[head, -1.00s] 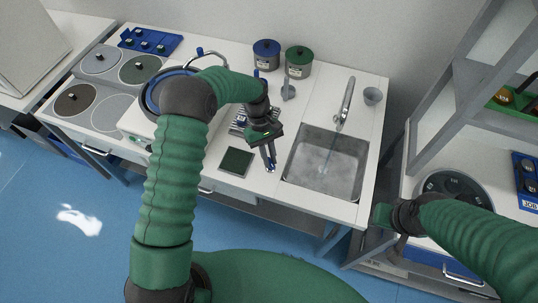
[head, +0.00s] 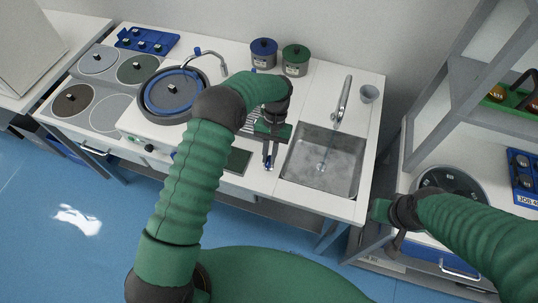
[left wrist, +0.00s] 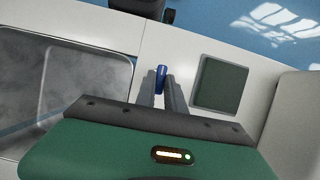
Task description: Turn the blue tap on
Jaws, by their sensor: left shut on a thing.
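The blue tap handle (left wrist: 161,76) is a small blue knob at the counter's front edge, between the sink and a dark green square plate. My left gripper (left wrist: 160,88) is shut on it, with one finger on each side. In the head view the left gripper (head: 268,160) points down at the front edge, and the fingers largely hide the blue handle (head: 268,168). The sink (head: 324,160) has a curved metal spout (head: 344,100) behind it. A faint bluish streak shows in the basin; I cannot tell whether it is water. My right gripper (head: 382,210) is at the right, its fingers unclear.
The dark green plate (left wrist: 221,83) lies beside the handle. A grey shelf frame (head: 440,110) stands at the right.

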